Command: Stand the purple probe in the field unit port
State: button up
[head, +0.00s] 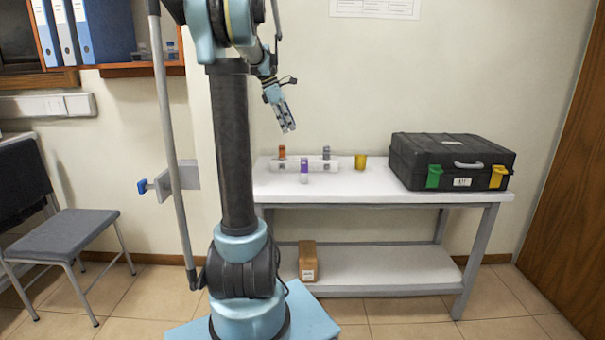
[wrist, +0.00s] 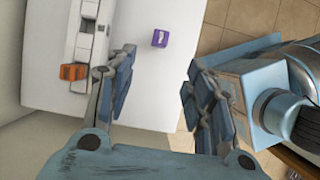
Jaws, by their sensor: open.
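The purple probe (head: 304,167) stands upright on the white table, in front of a white block-like unit (head: 318,166) that looks like the field unit. In the wrist view the purple probe (wrist: 160,38) shows from above, apart from the unit (wrist: 85,32). An orange-topped probe (head: 282,152) stands at the unit's left end, and a grey-topped one (head: 326,152) toward its right end. The orange top also shows in the wrist view (wrist: 73,72). My gripper (head: 288,129) is open and empty, above the table. In the wrist view its fingers (wrist: 160,90) are spread, with the purple probe beyond them.
A yellow cup (head: 361,161) stands right of the unit. A black case (head: 452,160) with green and yellow latches fills the table's right end. A brown box (head: 308,261) is on the lower shelf. The front of the white table (head: 350,190) is clear.

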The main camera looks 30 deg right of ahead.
aim_at(303, 159)
jog(key=x, duration=1.7)
jog(key=shift+a+f, duration=0.1)
jog(key=shift+f, duration=0.05)
grip_shut()
